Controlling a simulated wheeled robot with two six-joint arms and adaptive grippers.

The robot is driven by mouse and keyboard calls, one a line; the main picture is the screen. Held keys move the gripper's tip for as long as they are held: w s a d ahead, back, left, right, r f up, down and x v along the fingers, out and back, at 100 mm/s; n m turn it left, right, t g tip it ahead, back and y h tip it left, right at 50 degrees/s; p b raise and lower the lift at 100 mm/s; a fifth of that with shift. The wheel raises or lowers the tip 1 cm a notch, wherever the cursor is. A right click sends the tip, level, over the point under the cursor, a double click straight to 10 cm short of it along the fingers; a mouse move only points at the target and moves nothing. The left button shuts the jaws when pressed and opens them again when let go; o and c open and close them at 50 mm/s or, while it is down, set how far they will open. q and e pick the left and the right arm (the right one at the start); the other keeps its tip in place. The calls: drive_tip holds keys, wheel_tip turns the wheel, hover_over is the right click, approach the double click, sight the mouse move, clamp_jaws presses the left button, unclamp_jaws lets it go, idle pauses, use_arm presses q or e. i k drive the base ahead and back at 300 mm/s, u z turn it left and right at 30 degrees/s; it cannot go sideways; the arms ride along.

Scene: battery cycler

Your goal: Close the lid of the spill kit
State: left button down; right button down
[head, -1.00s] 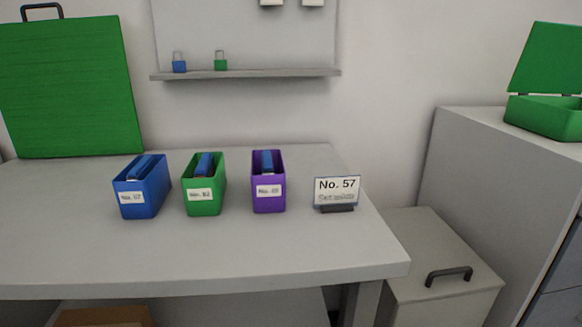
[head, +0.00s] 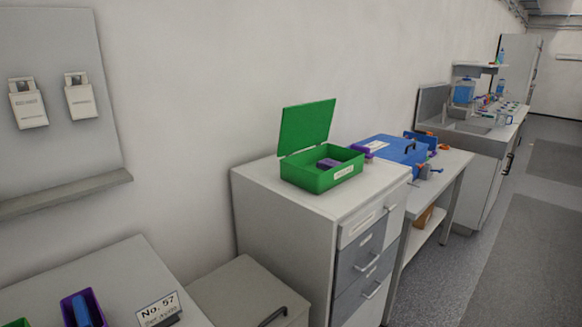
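An open green box (head: 343,174) with a small white label on its front stands on top of a grey drawer cabinet. Its green lid (head: 307,127) stands up at the back, tilted slightly backward. A purple item (head: 328,163) shows inside the box. The label is too small to read, so I cannot confirm that this is the spill kit. A blue case (head: 392,148) with a dark handle lies on the bench behind and to the right; it looks shut. Neither of my grippers is in view.
The drawer cabinet (head: 290,202) has clear room on its top in front of the green box. A low grey bin (head: 236,287) with a black handle stands left of it. A bench with a No. 57 sign (head: 158,308) is at lower left. Grey floor (head: 455,215) is open at right.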

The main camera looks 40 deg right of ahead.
sight(303, 126)
drive_tip(key=z, duration=1.5)
